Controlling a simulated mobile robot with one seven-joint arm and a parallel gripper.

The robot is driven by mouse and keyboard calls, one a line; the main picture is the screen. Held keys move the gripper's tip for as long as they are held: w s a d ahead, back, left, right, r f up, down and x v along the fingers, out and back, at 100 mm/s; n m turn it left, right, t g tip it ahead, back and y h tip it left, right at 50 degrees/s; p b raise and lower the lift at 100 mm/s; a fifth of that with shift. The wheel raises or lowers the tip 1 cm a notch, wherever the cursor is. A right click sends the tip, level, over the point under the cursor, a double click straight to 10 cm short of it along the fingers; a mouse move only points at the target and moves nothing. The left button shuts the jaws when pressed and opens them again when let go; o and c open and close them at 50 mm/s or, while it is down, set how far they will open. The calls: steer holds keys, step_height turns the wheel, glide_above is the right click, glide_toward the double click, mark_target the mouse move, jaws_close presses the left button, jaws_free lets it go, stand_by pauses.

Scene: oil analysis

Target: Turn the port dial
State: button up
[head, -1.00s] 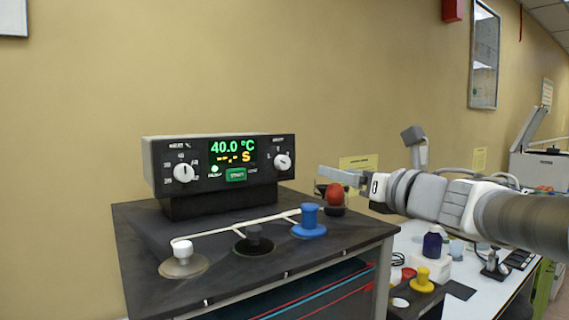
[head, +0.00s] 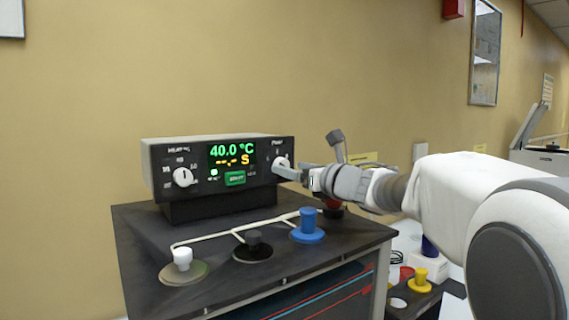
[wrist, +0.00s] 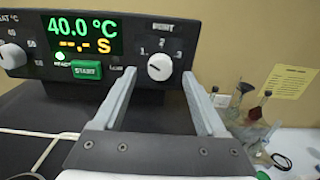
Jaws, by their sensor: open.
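The port dial (head: 280,164) is a white round knob on the right of the black control panel, with numbered marks around it. In the wrist view the port dial (wrist: 159,67) sits just past and between my fingertips. My gripper (head: 287,172) is open, its fingers pointing at the panel. In the wrist view my gripper (wrist: 158,75) has one finger on each side of the dial, and I cannot tell whether they touch it. The display (head: 232,153) shows 40.0 °C in green and dashes with S in yellow.
A white heating dial (head: 183,177) is at the panel's left, and a green START button (head: 235,178) is in the middle. White, black and blue (head: 308,226) plugs stand on the dark bench top in front. A side table with bottles is at the right.

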steer(key=shift+x, duration=1.65)
jaws_close()
